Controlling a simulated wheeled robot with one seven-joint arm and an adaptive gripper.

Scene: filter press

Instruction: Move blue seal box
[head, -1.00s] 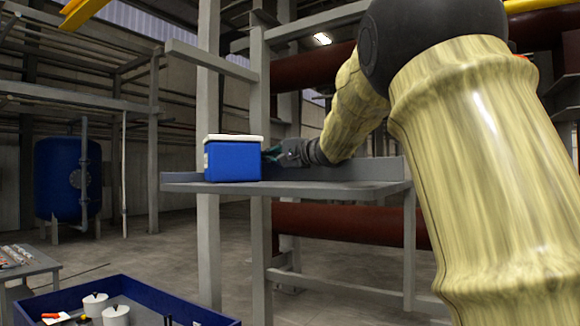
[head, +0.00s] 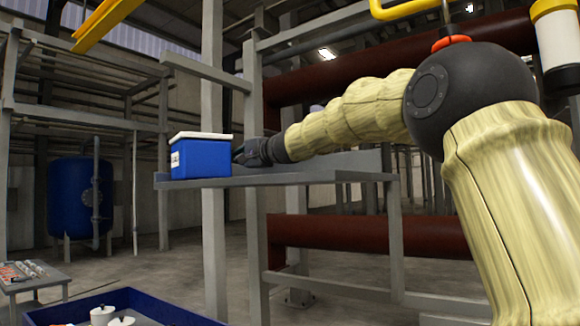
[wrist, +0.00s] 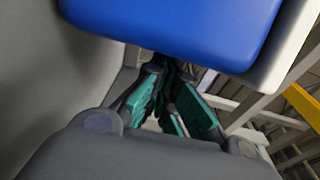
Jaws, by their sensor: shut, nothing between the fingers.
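The blue seal box (head: 203,158), with a white lid and a pale label on its side, stands upright at the left end of a grey shelf (head: 285,176). My gripper (head: 238,154) is just right of the box, low beside its right side. In the wrist view the box (wrist: 170,25) fills the top of the picture, and the green-padded fingers of my gripper (wrist: 172,75) are shut with nothing between them. The fingertips lie close to the box, partly behind its edge; I cannot tell whether they touch it.
A grey upright post (head: 213,80) stands behind the box. A dark blue tray (head: 150,306) with white lidded pots is below at the left. A small table (head: 38,278) holds small parts. Red pipes (head: 330,237) run behind the shelf. The shelf right of my gripper is clear.

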